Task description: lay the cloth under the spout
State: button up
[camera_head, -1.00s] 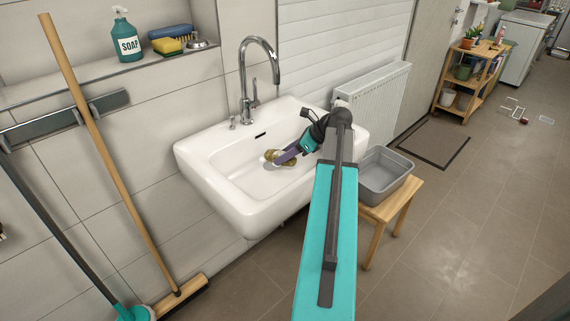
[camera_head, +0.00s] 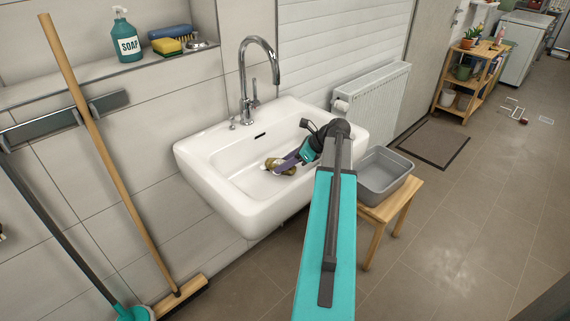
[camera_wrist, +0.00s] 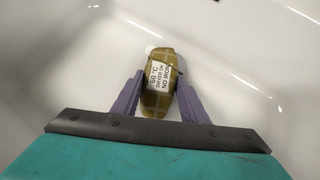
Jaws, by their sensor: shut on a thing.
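The cloth (camera_wrist: 160,72) is a bunched olive-brown piece with a white printed label. It also shows in the head view (camera_head: 280,166), low in the basin of the white sink (camera_head: 215,180). My gripper (camera_wrist: 158,85) is shut on the cloth, with one purple finger on each side of it. In the head view my gripper (camera_head: 287,160) reaches into the basin from the right. The chrome spout (camera_head: 262,44) arches over the back of the sink, above and behind the cloth. Whether the cloth touches the basin floor I cannot tell.
A grey tub (camera_head: 385,178) stands on a wooden stool (camera_head: 399,200) right of the sink. A radiator (camera_head: 372,100) is on the wall behind. A broom (camera_head: 110,160) leans at left. A soap bottle (camera_head: 126,38) and sponges stand on the ledge.

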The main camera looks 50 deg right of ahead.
jog(key=shift+f, duration=0.1)
jog(key=o, duration=1.1)
jog(key=shift+o, duration=0.2)
jog(key=v, duration=1.2)
